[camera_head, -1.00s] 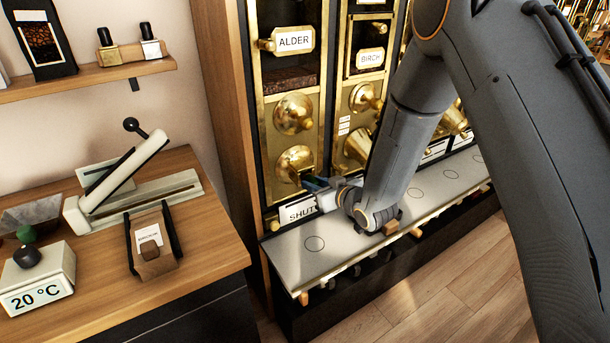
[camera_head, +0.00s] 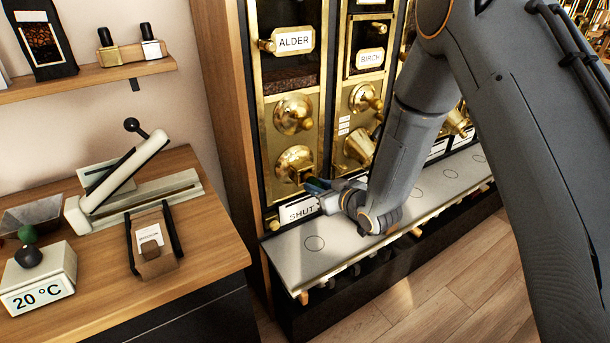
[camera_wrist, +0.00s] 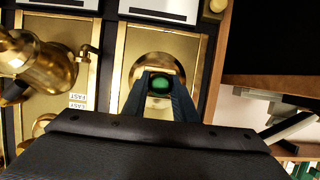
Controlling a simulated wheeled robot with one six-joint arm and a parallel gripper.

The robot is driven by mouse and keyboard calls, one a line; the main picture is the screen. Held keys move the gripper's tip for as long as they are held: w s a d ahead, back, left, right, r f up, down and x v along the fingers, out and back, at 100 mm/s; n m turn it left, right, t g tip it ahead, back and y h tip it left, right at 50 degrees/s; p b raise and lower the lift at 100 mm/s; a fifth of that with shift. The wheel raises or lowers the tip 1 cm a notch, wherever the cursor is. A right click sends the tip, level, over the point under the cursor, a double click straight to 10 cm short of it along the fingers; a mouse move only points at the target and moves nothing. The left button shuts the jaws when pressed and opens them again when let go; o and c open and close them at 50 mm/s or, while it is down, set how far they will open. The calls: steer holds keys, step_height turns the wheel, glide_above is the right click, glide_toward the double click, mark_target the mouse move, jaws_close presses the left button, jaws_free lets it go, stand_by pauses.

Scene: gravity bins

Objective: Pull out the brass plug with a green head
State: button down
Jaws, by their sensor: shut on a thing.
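The green head of the brass plug (camera_wrist: 160,84) shows in the wrist view between my two dark fingers, in front of a round brass fitting (camera_wrist: 146,66). My gripper (camera_wrist: 161,88) is shut on the plug, one finger on each side of the head. In the head view my gripper (camera_head: 316,184) is at the lower round brass fitting (camera_head: 295,162) of the ALDER column. The green head cannot be made out there. The wrist view does not show how deep the plug's shaft sits.
A SHUT sign (camera_head: 297,210) stands just below my gripper, above a grey ledge (camera_head: 345,240) with marked circles. The BIRCH column (camera_head: 362,120) with its brass spout is close on the right. A wooden post (camera_head: 225,120) and counter (camera_head: 225,235) are on the left.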

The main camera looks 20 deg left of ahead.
steer(key=s+d+p, duration=0.1)
steer(key=s+d, duration=0.4)
steer(key=d, duration=0.1)
steer(key=shift+s+d+p, duration=0.4)
stand_by(0.9)
